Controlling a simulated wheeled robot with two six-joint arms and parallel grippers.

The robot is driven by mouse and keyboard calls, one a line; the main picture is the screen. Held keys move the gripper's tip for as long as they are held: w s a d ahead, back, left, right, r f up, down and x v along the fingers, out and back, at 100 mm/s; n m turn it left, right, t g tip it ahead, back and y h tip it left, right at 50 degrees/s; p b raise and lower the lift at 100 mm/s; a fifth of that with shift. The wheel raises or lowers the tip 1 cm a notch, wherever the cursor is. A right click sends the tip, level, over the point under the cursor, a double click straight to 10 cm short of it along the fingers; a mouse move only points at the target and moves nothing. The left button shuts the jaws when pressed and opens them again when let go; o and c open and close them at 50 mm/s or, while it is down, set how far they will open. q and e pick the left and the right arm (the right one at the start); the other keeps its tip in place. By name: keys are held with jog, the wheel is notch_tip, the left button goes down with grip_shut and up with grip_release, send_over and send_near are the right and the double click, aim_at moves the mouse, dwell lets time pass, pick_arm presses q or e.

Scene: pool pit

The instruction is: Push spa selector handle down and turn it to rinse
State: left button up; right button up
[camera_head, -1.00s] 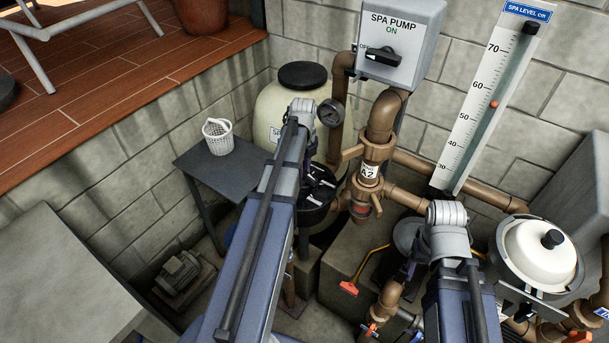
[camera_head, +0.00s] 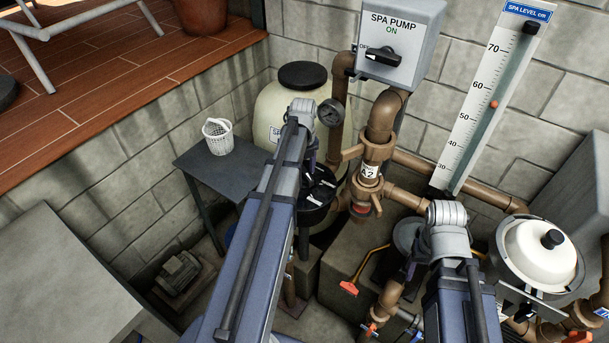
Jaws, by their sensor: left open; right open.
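The spa selector (camera_head: 318,208) is a round black valve head in front of the cream tank, left of the brown pipe labelled A2. Dark handle-like parts lie across its top, partly covered by my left arm. My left gripper (camera_head: 308,178) points down over the selector. It is open, with its fingertips small, dark and hard to separate from the black valve, so I cannot tell whether they touch the handle. The selector's position markings are not readable. My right gripper (camera_head: 408,272) is open and low, near the lower brown pipes, mostly hidden by its own wrist.
The cream tank (camera_head: 275,108) and pressure gauge (camera_head: 331,112) stand close behind my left wrist. A spa pump switch box (camera_head: 400,40) hangs above. A side table (camera_head: 205,170) holds a white basket (camera_head: 217,137). A white-domed vessel (camera_head: 538,255) stands right of my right arm.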

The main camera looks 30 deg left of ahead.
pick_arm(q)
jog(key=shift+r, duration=0.1)
notch_tip(320, 180, up, 7)
jog(key=p, duration=0.7)
dwell(0.4)
